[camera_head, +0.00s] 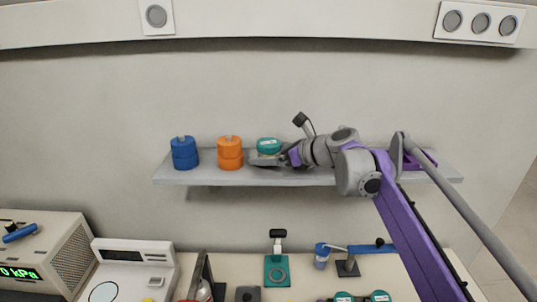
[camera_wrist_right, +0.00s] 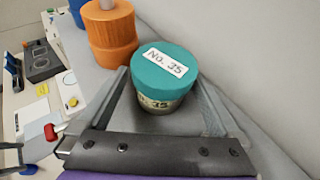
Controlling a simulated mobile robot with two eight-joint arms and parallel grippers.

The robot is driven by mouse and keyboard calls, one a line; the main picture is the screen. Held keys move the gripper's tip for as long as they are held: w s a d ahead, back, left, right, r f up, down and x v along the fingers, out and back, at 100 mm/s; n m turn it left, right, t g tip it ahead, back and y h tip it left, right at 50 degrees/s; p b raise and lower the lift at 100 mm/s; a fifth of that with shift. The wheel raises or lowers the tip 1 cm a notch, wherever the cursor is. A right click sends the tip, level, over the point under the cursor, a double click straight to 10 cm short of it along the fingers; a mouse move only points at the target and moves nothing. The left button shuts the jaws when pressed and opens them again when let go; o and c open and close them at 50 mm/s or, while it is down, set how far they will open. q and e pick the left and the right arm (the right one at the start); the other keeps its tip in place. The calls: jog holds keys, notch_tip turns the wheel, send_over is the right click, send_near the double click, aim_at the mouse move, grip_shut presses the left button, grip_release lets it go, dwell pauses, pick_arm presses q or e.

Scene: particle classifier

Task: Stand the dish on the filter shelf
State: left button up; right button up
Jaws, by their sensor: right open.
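A dish (camera_head: 269,145) with a teal lid stands upright on the grey wall shelf (camera_head: 210,178), right of the orange stack. In the right wrist view the dish (camera_wrist_right: 164,75) has a white label reading "No. 35" and a pale, clear-looking body. My right gripper (camera_head: 262,160) is at the shelf with its jaws open. Its fingers (camera_wrist_right: 163,85) lie on either side of the dish, with small gaps seeming to show. Whether either finger touches it is hard to tell. My left gripper is not in view.
An orange stack (camera_head: 230,154) and a blue stack (camera_head: 184,155) stand on the shelf to the left.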

jog(key=shift+r, duration=0.15)
jog(key=v, duration=1.2)
jog(key=shift+r+b, duration=0.1)
jog(key=shift+b, duration=0.25)
